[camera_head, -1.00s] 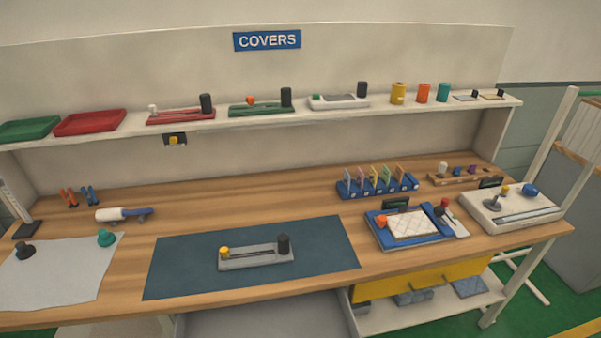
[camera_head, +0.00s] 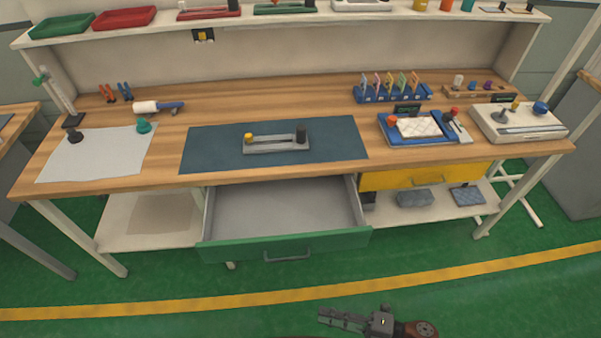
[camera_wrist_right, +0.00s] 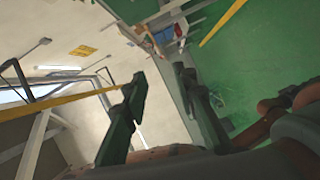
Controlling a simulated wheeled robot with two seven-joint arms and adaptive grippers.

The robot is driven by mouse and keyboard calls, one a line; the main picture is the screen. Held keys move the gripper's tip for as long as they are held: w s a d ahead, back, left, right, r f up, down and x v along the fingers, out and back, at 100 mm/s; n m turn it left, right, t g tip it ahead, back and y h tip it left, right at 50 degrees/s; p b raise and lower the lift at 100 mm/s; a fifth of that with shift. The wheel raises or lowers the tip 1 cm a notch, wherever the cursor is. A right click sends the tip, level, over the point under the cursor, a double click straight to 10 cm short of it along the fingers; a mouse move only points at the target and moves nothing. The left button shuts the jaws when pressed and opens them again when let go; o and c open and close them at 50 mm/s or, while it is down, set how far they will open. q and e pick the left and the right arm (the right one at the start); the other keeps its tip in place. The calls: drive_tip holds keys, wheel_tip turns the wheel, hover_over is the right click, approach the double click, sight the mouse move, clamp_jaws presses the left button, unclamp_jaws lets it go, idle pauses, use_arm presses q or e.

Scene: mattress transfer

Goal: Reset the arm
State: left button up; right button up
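My right gripper (camera_head: 330,317) shows at the bottom of the head view, over the green floor, well in front of the bench and clear of it. Its fingers point left. In the right wrist view its two fingers (camera_wrist_right: 163,88) stand apart with nothing between them, so it is open and empty. My left gripper is in neither view.
A green-fronted drawer (camera_head: 288,246) is pulled out of the workbench (camera_head: 255,98), toward me. A grey fixture (camera_head: 276,147) lies on the dark mat (camera_head: 345,142). A yellow drawer (camera_head: 425,177) is at right. Floor between bench and gripper is clear.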

drive_tip(key=w+d+f+m+t+h+p, duration=0.1)
drive_tip(key=w+d+f+m+t+h, duration=0.2)
drive_tip(key=w+d+f+m, duration=0.3)
drive_tip(key=w+d+f+m+t+h, duration=0.35)
drive_tip(key=d+f, duration=0.25)
drive_tip(key=f, duration=0.3)
drive_tip(key=s+d+f+m+g+h+p, duration=0.1)
drive_tip(key=s+d+f+m+h, duration=0.15)
drive_tip(key=d+f+m, duration=0.4)
drive_tip(key=s+d+f+m+h+p, duration=0.1)
drive_tip(key=s+d+f+m+h, duration=0.2)
drive_tip(key=d+f, duration=0.65)
drive_tip(key=s+d+f+m+g+h, duration=0.2)
drive_tip(key=s+f+m+g+h, duration=0.25)
drive_tip(key=s+f, duration=0.85)
drive_tip(key=s+a+f+m+g, duration=0.1)
drive_tip(key=s+f+m, duration=0.1)
drive_tip(key=s, duration=0.6)
drive_tip(key=s+a+f+m+g+p, duration=0.1)
drive_tip(key=s+f+g, duration=0.1)
drive_tip(key=s, duration=0.6)
drive_tip(key=s+a+f+m+g, duration=0.2)
drive_tip(key=s+f, duration=0.2)
drive_tip(key=s, duration=0.4)
drive_tip(key=shift+s+m+p, duration=0.3)
drive_tip(key=shift+s+m, duration=0.05)
